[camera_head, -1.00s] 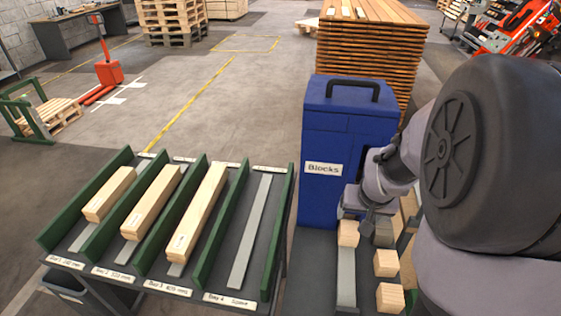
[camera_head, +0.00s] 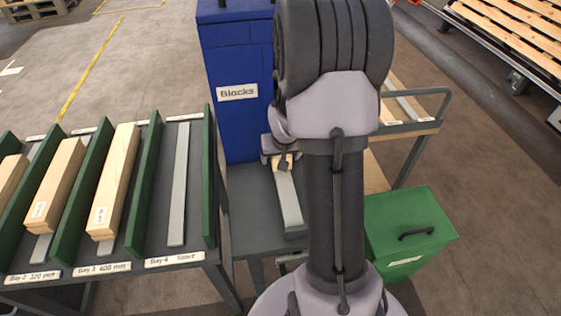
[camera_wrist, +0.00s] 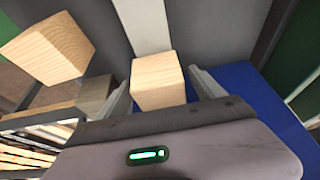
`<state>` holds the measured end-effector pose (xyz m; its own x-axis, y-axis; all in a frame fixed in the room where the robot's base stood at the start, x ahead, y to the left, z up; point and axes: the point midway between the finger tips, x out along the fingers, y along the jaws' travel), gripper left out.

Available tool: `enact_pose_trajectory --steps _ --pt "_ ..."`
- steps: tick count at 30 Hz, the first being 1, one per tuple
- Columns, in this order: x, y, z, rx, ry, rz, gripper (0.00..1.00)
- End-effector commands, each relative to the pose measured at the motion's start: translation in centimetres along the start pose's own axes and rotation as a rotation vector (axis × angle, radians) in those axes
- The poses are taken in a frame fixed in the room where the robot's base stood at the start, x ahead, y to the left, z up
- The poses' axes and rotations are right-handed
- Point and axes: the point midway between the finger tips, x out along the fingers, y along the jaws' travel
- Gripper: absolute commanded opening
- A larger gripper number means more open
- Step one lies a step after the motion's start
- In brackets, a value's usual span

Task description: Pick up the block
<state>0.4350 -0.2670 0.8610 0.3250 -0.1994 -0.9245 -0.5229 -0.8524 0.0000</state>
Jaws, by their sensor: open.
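A pale wooden block (camera_wrist: 158,82) sits at the end of a light grey strip (camera_wrist: 143,25) in the wrist view. My gripper (camera_wrist: 164,88) is open, with one finger on each side of this block. I cannot tell whether either finger touches it. In the head view my gripper (camera_head: 281,157) is low over the far end of the strip (camera_head: 288,205), beside the blue "Blocks" bin. A small part of the block (camera_head: 283,165) shows under it; my arm hides much of the surroundings. A second wooden block (camera_wrist: 50,48) and a greyish block (camera_wrist: 97,93) lie to the left in the wrist view.
The blue bin (camera_head: 232,125) stands close behind my gripper. A rack with green dividers (camera_head: 145,190) and long timber pieces (camera_head: 115,180) is on the left; its bay 4 is empty. A green box (camera_head: 410,235) and a cart (camera_head: 410,130) stand on the right.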

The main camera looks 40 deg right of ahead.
Motion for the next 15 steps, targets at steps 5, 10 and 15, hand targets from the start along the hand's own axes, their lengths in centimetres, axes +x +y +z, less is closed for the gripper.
enact_pose_trajectory --steps 5,10,15 --pt "-0.26 -0.01 -0.10 0.000 0.001 0.000 0.68" --pt "-0.27 -0.01 -0.09 0.000 0.000 0.000 0.35" --pt "-0.27 -0.01 -0.09 0.000 0.001 0.000 0.10"
